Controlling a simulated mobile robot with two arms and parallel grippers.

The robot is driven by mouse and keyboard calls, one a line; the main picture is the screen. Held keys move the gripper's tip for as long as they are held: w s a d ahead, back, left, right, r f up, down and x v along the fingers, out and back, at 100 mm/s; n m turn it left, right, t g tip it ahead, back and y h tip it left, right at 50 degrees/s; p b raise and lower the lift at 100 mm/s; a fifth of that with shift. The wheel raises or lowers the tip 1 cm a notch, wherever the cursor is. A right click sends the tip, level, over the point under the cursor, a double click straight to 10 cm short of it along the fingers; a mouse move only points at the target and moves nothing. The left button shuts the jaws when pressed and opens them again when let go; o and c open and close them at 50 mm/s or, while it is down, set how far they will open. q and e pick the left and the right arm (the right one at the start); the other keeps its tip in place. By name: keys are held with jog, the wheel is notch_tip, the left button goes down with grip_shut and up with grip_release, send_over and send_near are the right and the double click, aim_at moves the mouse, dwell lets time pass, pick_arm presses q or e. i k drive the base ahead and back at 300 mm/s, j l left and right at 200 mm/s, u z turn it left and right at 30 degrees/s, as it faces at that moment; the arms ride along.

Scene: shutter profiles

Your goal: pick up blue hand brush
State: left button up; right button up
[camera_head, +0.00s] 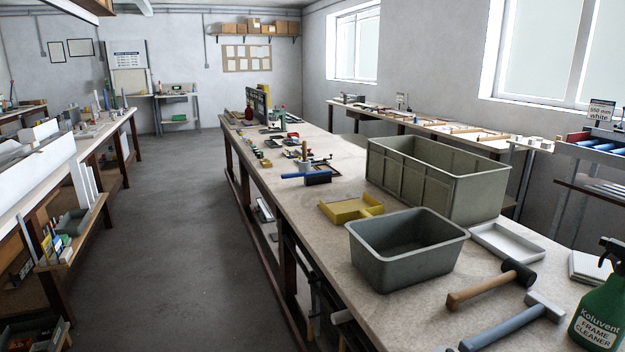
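A long blue item with a dark part beneath its right end, which looks like the blue hand brush (304,176), lies at the left edge of the long workbench (345,210). Its left end seems to reach the bench edge. It is small in the head view, so its bristles cannot be made out clearly. A small pot with a wooden-handled tool stands just behind it. Neither of my grippers shows in this view.
A yellow tray (351,208), a grey bin (407,268) and a large grey-green crate (437,183) stand nearer on the bench. Two mallets and a green spray bottle (598,308) are at the front right. The floor aisle (185,245) left of the bench is clear.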

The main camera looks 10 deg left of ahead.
aim_at(322, 177)
jog(key=i+j+u, duration=0.4)
jog(key=i+j, duration=0.3)
jog(key=i+j+u, duration=0.2)
jog(key=i, duration=0.45)
jog(key=i+j+u, duration=0.15)
jog(key=i, duration=0.5)
jog(key=i+j+u, duration=0.2)
jog(key=i, duration=0.45)
jog(key=i+z, duration=0.4)
jog(key=i+j+z, duration=0.2)
jog(key=i+z, duration=0.35)
jog(key=z, duration=0.25)
jog(key=i+z, duration=0.2)
jog(key=z, duration=0.2)
jog(key=i+z, duration=0.15)
jog(key=z, duration=0.25)
jog(key=i+j+z, duration=0.1)
jog(key=z, duration=0.35)
jog(key=i+j+z, duration=0.15)
jog(key=z, duration=0.25)
jog(key=k+l+z, duration=0.1)
jog(key=k, duration=0.4)
